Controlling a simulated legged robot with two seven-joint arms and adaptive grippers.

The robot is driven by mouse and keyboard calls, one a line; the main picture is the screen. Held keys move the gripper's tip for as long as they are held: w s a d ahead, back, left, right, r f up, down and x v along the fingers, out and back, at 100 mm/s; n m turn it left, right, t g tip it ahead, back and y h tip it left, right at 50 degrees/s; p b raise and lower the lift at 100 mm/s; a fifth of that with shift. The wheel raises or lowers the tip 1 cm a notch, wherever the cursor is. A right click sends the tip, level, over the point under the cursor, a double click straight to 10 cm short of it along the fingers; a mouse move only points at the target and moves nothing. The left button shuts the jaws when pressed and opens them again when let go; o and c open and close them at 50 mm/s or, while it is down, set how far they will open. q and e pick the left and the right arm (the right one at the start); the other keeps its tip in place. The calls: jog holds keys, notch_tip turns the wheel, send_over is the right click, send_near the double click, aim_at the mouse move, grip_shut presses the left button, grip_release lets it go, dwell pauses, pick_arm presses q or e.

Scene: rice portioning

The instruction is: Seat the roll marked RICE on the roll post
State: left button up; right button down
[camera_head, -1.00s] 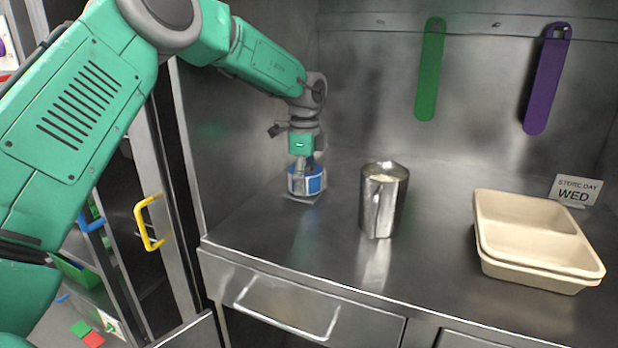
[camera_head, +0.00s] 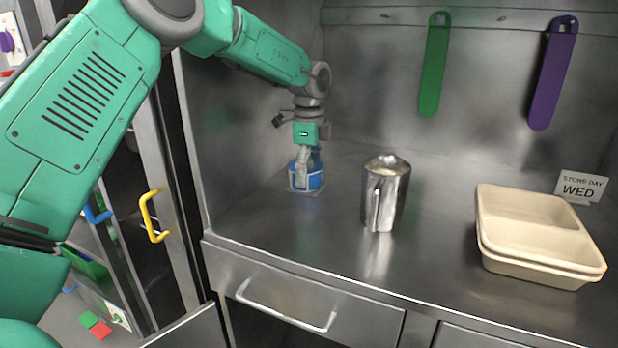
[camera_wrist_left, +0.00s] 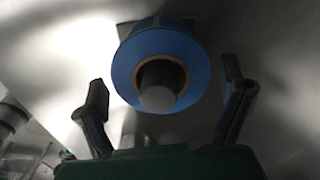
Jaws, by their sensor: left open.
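A blue roll with white label patches (camera_head: 306,179) stands at the back left of the steel counter. In the left wrist view the blue roll (camera_wrist_left: 130,75) lies around a grey post (camera_wrist_left: 160,86), which shows through its hole. No RICE lettering can be read. My left gripper (camera_head: 307,165) points down just above and at the roll. In the left wrist view its two fingers (camera_wrist_left: 168,100) are spread apart on either side of the roll, with gaps to it. It is open and holds nothing. The post's lower part is hidden by the roll. My right gripper is not seen.
A metal pitcher (camera_head: 385,195) with pale contents stands right of the roll. Stacked beige trays (camera_head: 484,240) lie at the right by a WED sign (camera_head: 580,187). Green (camera_head: 434,65) and purple (camera_head: 553,75) paddles hang behind. Open counter lies between roll and pitcher.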

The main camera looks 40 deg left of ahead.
pick_arm(q)
jog(key=r, duration=0.3)
jog(key=a+r, duration=0.1)
jog(key=r, duration=0.5)
jog(key=shift+a+r, duration=0.1)
jog(key=shift+a, duration=0.05)
jog(key=shift+d+r, duration=0.3)
jog(key=shift+r, duration=0.2)
jog(key=shift+a+f, duration=0.15)
jog(key=shift+a, duration=0.1)
